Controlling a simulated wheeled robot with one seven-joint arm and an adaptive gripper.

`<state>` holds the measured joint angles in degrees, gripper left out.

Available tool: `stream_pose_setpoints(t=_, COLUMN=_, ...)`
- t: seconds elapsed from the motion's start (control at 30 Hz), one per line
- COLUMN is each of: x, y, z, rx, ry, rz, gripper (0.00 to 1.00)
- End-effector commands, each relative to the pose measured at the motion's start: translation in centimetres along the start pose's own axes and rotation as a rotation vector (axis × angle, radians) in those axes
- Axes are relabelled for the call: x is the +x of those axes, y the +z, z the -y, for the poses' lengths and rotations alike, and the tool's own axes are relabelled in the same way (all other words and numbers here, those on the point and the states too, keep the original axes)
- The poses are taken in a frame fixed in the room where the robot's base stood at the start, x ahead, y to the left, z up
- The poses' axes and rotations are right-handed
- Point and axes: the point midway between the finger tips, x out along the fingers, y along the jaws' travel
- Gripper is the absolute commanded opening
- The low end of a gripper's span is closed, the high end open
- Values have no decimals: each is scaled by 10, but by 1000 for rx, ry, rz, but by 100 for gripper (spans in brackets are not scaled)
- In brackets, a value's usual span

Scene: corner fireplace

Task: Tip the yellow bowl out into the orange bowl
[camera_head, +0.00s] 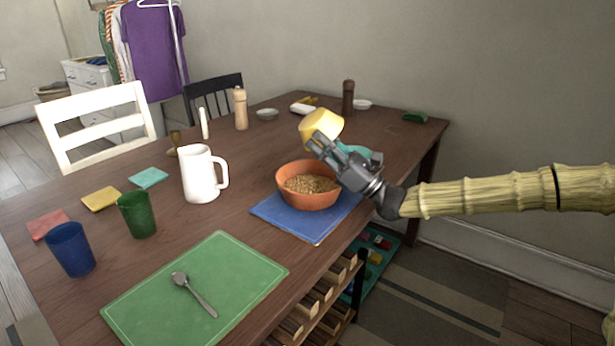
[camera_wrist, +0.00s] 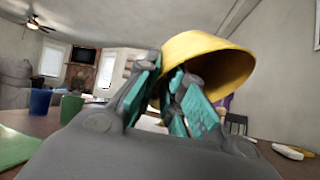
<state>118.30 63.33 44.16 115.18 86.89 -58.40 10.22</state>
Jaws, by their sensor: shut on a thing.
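The yellow bowl (camera_head: 321,124) is in my gripper (camera_head: 327,143), held above and slightly behind the orange bowl. In the wrist view the yellow bowl (camera_wrist: 205,62) is tilted, its opening facing down to the right, and its visible inside looks empty. The teal-padded fingers of my gripper (camera_wrist: 172,88) are shut on its wall. The orange bowl (camera_head: 309,195) stands upright on a blue mat (camera_head: 290,227) and holds a heap of brown grainy stuff.
A white pitcher (camera_head: 200,175) stands left of the orange bowl. A green cup (camera_head: 137,215) and a blue cup (camera_head: 70,249) stand farther left. A green mat (camera_head: 240,262) with a spoon (camera_head: 195,294) lies in front. A dark pepper mill (camera_head: 348,97) stands behind.

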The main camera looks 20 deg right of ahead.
Motion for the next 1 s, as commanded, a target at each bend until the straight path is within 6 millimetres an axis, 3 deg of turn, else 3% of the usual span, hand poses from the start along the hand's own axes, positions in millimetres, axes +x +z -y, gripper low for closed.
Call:
stream_pose_setpoints(t=0.33, x=7, y=9, z=-1, rx=-26, ry=16, rz=-49, gripper=0)
stream_pose_setpoints(t=0.73, x=1, y=-15, z=-6, rx=-151, ry=95, rz=-320, gripper=0)
stream_pose_setpoints(t=1.0, x=-4, y=-24, z=-6, rx=-167, ry=103, rz=-351, gripper=0)
